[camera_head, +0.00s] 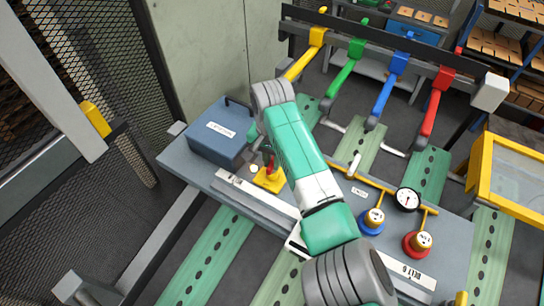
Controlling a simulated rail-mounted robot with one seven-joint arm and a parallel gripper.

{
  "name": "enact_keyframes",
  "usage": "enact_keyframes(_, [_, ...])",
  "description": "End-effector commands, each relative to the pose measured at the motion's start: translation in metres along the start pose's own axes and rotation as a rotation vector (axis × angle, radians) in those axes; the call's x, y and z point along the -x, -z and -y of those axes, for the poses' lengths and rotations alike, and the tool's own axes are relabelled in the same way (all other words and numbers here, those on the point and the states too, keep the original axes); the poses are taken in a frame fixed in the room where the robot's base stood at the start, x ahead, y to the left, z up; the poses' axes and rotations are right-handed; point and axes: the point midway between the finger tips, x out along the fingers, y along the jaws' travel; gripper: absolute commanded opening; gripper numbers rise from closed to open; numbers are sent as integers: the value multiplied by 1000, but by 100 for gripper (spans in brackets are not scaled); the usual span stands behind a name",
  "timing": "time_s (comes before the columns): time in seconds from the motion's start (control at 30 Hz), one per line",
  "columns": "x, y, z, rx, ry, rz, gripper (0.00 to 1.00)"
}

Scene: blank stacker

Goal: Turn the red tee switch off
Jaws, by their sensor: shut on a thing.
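The red tee switch (270,164) stands on a yellow base (269,180) on the grey-blue bench top, just right of the blue box. My green and white arm reaches over the bench from the lower right and bends down behind its upper joint. My gripper (266,153) is mostly hidden behind the arm. The little of it that shows is at the switch's handle, and it is shut on it. The fingertips and the handle's exact angle cannot be made out.
A blue box (217,133) stands left of the switch. A yellow pipe with a dial gauge (407,199), a blue knob (371,221) and a red knob (417,244) lies to the right. Coloured levers hang from a rail (390,43) behind. A yellow-framed panel (508,175) is at right.

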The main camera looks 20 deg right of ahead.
Motion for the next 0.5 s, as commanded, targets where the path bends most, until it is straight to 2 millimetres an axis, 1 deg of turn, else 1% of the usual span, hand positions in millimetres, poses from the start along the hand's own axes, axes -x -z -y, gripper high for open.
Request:
enact_keyframes(0.03, [3,-1,0,38,1,3,0])
enact_keyframes(0.5, [2,0,0,485,0,1,0])
